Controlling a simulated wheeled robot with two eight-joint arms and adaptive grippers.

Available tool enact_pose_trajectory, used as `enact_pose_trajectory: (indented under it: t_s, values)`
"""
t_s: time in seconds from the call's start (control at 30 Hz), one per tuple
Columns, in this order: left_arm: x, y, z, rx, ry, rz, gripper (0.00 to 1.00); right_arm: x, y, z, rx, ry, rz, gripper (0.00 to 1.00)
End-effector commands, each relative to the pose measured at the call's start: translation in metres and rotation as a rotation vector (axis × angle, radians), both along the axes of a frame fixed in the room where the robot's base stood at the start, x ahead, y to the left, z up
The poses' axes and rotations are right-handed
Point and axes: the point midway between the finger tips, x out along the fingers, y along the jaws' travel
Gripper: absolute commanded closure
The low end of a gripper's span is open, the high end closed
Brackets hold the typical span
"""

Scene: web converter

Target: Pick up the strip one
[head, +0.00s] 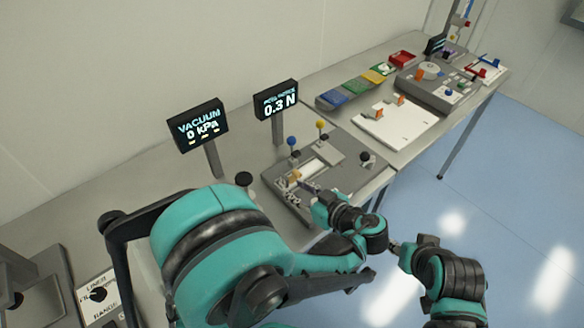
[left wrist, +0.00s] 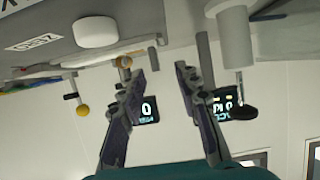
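My left gripper (head: 299,184) is over the near left part of a grey fixture plate (head: 345,178). In the left wrist view my left gripper (left wrist: 160,75) has its two dark fingers spread apart, with nothing seen held between them. A small tan piece (head: 295,175) lies on the fixture by the fingertips. A pale narrow piece (head: 312,167) lies on the fixture just beyond it. I cannot tell which of these, if either, is strip one. Teal and black arm links show at the lower right of the head view, but no right gripper can be made out.
Knobbed levers stand on the fixture, one blue (head: 292,141) and one yellow (head: 320,124). A vacuum display (head: 202,126) and a force display (head: 276,99) stand behind. Farther along are coloured trays (head: 355,87), a white board (head: 400,128) and a grey machine (head: 440,92).

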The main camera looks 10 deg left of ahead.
Motion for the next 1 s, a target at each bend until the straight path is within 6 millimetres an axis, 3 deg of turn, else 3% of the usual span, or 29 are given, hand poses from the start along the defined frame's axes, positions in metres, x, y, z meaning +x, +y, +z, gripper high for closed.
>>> enact_pose_trajectory:
  t_s: [0.4,0.77,0.8,0.9,1.0]
  values:
    - [0.039,0.038,-0.021,-0.001,0.001,0.003,0.67,0.000,0.000,-0.024,0.000,0.000,0.000,0.60]
    - [0.048,0.048,-0.024,0.000,0.001,-0.001,0.67,0.000,0.000,-0.026,0.000,0.000,0.000,0.60]
    - [0.048,0.048,-0.024,0.000,0.001,-0.001,0.70,0.000,0.000,-0.026,0.000,0.000,0.000,0.60]
    - [0.048,0.048,-0.024,0.000,0.001,-0.001,0.96,0.000,0.000,-0.026,0.000,0.000,0.000,0.60]
    - [0.048,0.048,-0.024,0.000,0.001,-0.001,1.00,0.000,0.000,-0.026,0.000,0.000,0.000,0.60]
